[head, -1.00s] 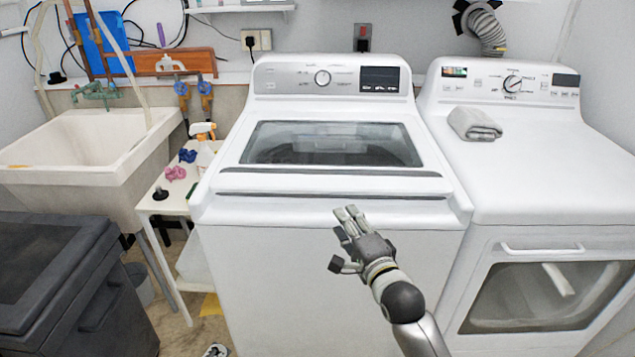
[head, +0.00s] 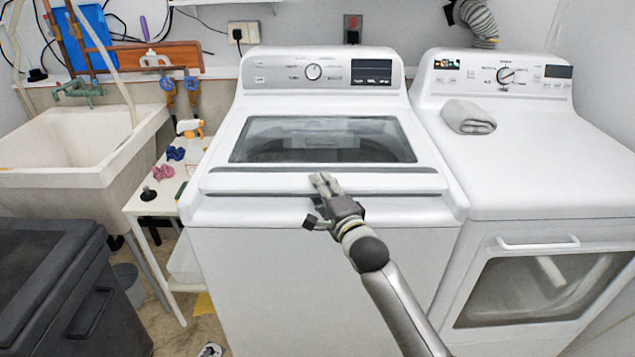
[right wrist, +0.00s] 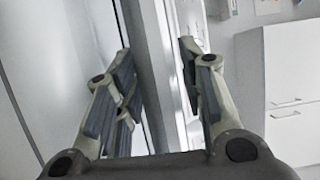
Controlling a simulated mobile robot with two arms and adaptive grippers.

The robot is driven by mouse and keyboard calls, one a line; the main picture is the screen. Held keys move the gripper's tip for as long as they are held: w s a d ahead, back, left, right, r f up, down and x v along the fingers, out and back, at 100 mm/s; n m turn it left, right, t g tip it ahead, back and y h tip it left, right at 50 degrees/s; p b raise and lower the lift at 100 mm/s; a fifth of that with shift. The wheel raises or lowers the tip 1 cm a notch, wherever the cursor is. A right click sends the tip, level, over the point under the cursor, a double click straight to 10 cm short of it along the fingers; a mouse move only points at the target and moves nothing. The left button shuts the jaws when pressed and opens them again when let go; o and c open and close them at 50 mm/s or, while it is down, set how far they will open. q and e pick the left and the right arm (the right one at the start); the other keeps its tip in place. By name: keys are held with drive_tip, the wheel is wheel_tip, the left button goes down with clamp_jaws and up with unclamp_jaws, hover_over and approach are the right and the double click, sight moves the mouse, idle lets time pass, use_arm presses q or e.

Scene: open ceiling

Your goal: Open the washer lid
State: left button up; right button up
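The white top-load washer (head: 325,285) stands in the middle of the head view. Its lid (head: 215,182) is down, with a dark glass window (head: 326,138) and a dark strip along its front part. My right gripper (head: 322,197) is at the lid's front edge, near its middle. In the right wrist view the gripper (right wrist: 155,55) has its fingers apart, with the washer's pale edge (right wrist: 150,75) showing between them. Whether a finger touches the lid, I cannot tell. My left gripper is not in view.
A small white table (head: 150,205) with bottles stands at the left, beside a utility sink (head: 75,160). A dark bin (head: 45,290) is at the lower left.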

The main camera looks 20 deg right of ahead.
drive_tip(key=shift+w+a, duration=0.15)
drive_tip(key=shift+w, duration=1.2)
drive_tip(key=shift+c, duration=0.4)
clamp_jaws()
